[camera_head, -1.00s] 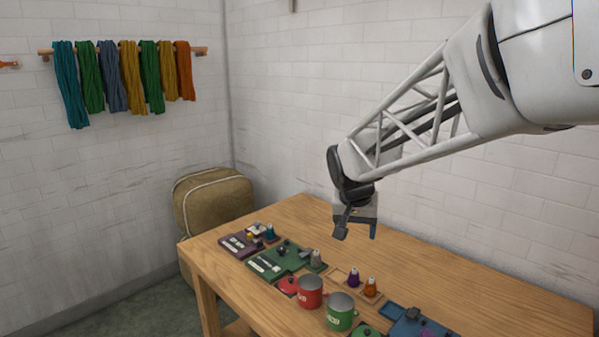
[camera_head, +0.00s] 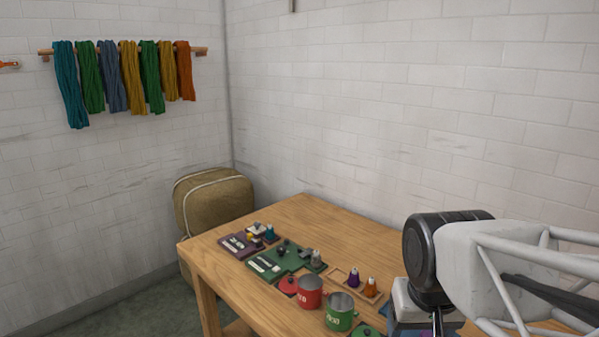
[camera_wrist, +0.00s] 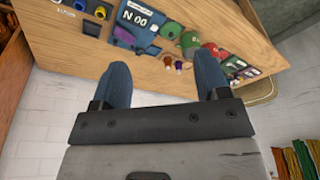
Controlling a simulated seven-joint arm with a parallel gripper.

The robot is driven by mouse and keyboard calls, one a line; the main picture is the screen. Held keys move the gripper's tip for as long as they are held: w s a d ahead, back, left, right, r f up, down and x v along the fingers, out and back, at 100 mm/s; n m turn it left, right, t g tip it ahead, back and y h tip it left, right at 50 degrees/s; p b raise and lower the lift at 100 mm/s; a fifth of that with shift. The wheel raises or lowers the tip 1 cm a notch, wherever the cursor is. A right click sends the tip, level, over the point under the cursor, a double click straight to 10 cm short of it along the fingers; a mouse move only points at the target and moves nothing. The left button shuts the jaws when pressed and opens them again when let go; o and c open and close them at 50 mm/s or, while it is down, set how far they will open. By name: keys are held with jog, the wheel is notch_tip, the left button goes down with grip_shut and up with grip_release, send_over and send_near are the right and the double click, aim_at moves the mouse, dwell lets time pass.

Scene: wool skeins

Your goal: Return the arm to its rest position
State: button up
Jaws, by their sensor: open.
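My gripper (camera_wrist: 164,88) is open and empty in the wrist view, its two blue fingers spread apart above the table scene. In the head view my arm reaches in from the right, over the table's right part, and the fingers are hidden or cut off at the bottom edge. The wooden table (camera_head: 290,217) carries trays, mugs and small bottles. Nothing is between the fingers.
A red mug (camera_head: 310,292) and a green mug (camera_head: 340,312) stand near the table front, with purple and orange bottles (camera_head: 370,287) behind. Wool skeins (camera_head: 111,78) hang on the left wall. A tan bag (camera_head: 214,203) stands at the table's far left.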

jog(key=s, duration=0.2)
jog(key=s+f, duration=0.1)
jog(key=s, duration=0.1)
jog(key=shift+d+f, duration=0.1)
jog(key=shift+f, duration=0.1)
jog(key=shift+w, duration=0.1)
